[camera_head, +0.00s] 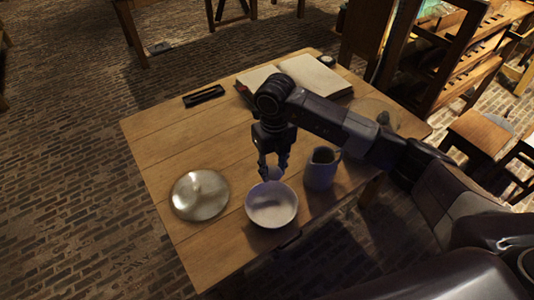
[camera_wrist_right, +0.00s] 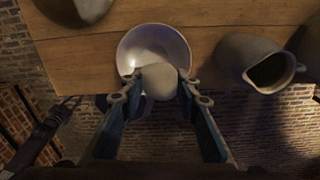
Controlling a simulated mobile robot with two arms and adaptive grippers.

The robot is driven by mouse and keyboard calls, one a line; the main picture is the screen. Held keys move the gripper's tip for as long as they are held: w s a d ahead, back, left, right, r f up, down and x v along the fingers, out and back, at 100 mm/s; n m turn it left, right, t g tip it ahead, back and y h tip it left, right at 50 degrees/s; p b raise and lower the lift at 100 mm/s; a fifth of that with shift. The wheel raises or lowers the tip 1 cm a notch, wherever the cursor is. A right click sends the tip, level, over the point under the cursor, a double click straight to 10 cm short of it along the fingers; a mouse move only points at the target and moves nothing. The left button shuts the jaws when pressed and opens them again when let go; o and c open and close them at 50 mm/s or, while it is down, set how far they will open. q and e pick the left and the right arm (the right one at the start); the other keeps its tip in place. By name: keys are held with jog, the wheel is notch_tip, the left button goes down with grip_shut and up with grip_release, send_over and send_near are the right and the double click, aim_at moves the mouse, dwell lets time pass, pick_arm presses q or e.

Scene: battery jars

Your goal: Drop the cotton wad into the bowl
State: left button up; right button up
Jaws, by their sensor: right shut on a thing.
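The bowl (camera_head: 272,208) is pale and round and stands near the front edge of the wooden table. It also shows in the right wrist view (camera_wrist_right: 152,42). My right gripper (camera_head: 273,170) is shut on the cotton wad (camera_wrist_right: 159,83), a pale rounded lump between its fingertips. In the head view the wad (camera_head: 272,174) is partly hidden by the fingers and sits at the bowl's far rim. In the wrist view the wad overlaps the near part of the bowl. I cannot tell its exact height above the bowl. My left gripper is not in view.
A grey jug (camera_head: 321,169) stands close to the right of the bowl. A round metallic lid (camera_head: 200,194) lies to the left. An open book (camera_head: 315,76) and a dark tray (camera_head: 204,96) lie farther back. The table (camera_head: 160,137) is clear at its left middle.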

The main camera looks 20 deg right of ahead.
notch_tip(320, 180, down, 6)
jog(key=m+p, duration=0.2)
jog(key=m, duration=0.9)
jog(key=m+b, duration=0.1)
jog(key=b, duration=0.4)
send_over(275, 206)
notch_tip(275, 206, down, 7)
jog(key=shift+r, duration=0.15)
jog(key=shift+s+r, duration=0.1)
jog(key=o, duration=1.1)
jog(key=shift+r, duration=0.2)
notch_tip(275, 206, up, 12)
jog(key=shift+f, duration=0.2)
